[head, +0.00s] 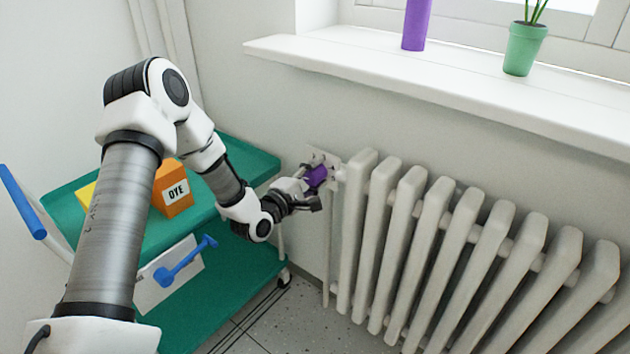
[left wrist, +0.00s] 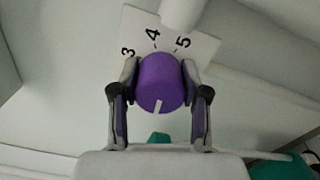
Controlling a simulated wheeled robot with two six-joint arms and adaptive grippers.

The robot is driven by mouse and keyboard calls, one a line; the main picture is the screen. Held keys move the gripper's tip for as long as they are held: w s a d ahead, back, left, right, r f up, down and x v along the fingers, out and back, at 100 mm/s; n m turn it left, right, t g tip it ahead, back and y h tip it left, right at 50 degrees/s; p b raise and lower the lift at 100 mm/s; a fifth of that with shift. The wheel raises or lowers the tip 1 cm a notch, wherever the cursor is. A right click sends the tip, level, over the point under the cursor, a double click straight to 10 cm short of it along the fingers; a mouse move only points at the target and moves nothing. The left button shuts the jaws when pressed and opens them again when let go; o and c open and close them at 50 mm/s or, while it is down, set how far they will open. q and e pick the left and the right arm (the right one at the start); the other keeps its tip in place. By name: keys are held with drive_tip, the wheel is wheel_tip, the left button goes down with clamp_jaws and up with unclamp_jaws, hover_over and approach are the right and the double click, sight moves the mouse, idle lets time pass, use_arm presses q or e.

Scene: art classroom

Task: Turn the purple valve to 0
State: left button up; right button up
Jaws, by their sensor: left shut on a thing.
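The purple valve (head: 316,176) is a round knob at the upper left end of the white radiator, in front of a pale number plate (head: 331,160). In the left wrist view the purple valve (left wrist: 160,82) has a white pointer mark at its lower edge, and the plate (left wrist: 190,38) behind it shows 3, 4 and 5. The other numbers are hidden. My left gripper (head: 305,190) is shut on the valve. In the left wrist view its fingers (left wrist: 160,85) sit on either side of the knob. My right gripper is not in view.
The white radiator (head: 450,240) runs to the right below the window sill (head: 440,85). A green cart (head: 255,160) with an orange dye box (head: 172,190) stands left of it, under my left arm. A purple cylinder (head: 416,22) and a green pot (head: 523,48) stand on the sill.

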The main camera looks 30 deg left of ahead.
sight(309, 179)
use_arm(q)
drive_tip(key=n+b, duration=0.2)
drive_tip(key=n, duration=0.3)
drive_tip(key=shift+f+n+b, duration=0.1)
drive_tip(key=shift+n+b, duration=0.2)
drive_tip(key=shift+b, duration=0.05)
drive_tip(key=shift+n+b, duration=0.65)
drive_tip(key=shift+n, duration=0.85)
drive_tip(key=shift+a, duration=0.1)
drive_tip(key=o, duration=1.1)
drive_tip(key=shift+o, duration=0.2)
drive_tip(key=s, duration=0.7)
drive_tip(key=shift+s+a, duration=0.2)
drive_tip(key=shift+a, duration=0.05)
